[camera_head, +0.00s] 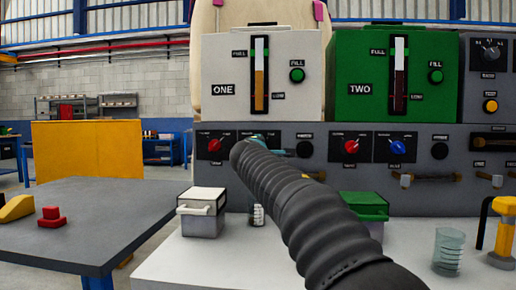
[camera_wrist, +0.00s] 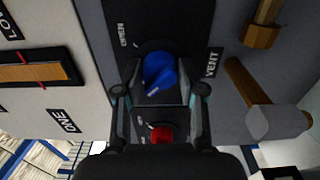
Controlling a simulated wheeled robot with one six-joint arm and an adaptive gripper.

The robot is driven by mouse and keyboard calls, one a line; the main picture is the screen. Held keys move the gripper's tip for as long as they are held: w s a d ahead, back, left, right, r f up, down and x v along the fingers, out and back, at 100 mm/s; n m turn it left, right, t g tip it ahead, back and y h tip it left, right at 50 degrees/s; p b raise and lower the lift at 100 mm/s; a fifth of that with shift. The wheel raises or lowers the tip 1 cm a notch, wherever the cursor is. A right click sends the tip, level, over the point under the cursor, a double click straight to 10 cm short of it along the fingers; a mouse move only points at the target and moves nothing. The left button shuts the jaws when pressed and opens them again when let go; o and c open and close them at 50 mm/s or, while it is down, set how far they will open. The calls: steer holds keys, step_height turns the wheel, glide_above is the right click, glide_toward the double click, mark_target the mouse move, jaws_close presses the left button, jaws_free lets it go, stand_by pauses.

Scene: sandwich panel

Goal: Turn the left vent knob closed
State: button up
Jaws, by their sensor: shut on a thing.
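The left vent knob (camera_wrist: 160,70) is blue with a white pointer mark and sits by the VENT label in the wrist view. Its pointer aims toward the lower left of that view, toward the red knob side. My gripper (camera_wrist: 160,82) has a finger on either side of the knob and is shut on it. In the head view, my dark ribbed arm hides this knob and most of my gripper (camera_head: 268,143). The fingers reach the grey panel just right of the left red knob (camera_head: 215,145).
A red knob (camera_wrist: 161,134) lies close beside my gripper in the wrist view. A brown-handled tap (camera_wrist: 250,95) juts out nearby. Right of my arm are another red knob (camera_head: 351,147) and blue knob (camera_head: 397,147). A white-lidded box (camera_head: 203,212) and a glass beaker (camera_head: 447,252) stand on the bench.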

steer(key=o, duration=1.1)
steer(key=shift+o, duration=0.2)
steer(key=shift+s, duration=0.1)
steer(key=s, duration=1.1)
steer(key=shift+s+a, duration=0.25)
steer(key=shift+s, duration=0.15)
